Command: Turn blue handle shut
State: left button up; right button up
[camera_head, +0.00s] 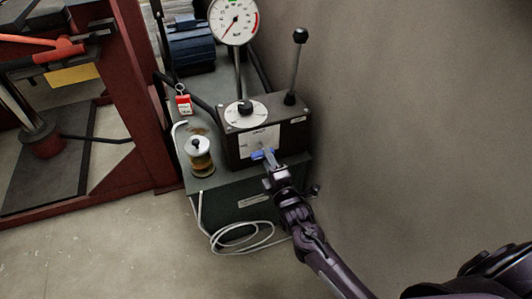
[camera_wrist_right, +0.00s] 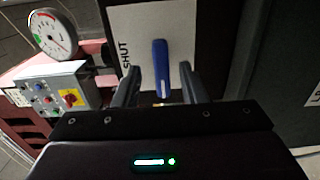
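The blue handle (camera_wrist_right: 160,68) sits on a pale label plate (camera_wrist_right: 130,25) in the right wrist view, with the word SHUT printed to its left. The handle lies roughly upright in that view, not turned toward the word. It also shows in the head view (camera_head: 260,154) on the front of a dark control box (camera_head: 238,138). My right gripper (camera_wrist_right: 159,72) is open, its two fingers on either side of the handle with a gap on each side. It also shows in the head view (camera_head: 267,162), partly covering the plate. My left gripper is not in view.
A coiled white cable (camera_head: 240,240) lies in front. A wall (camera_head: 420,110) is close on the right; red frame (camera_head: 150,130) stands left.

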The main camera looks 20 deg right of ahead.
aim_at(260, 150)
jog(key=shift+w+a+f, duration=0.1)
jog(key=shift+w, duration=1.8)
grip_shut()
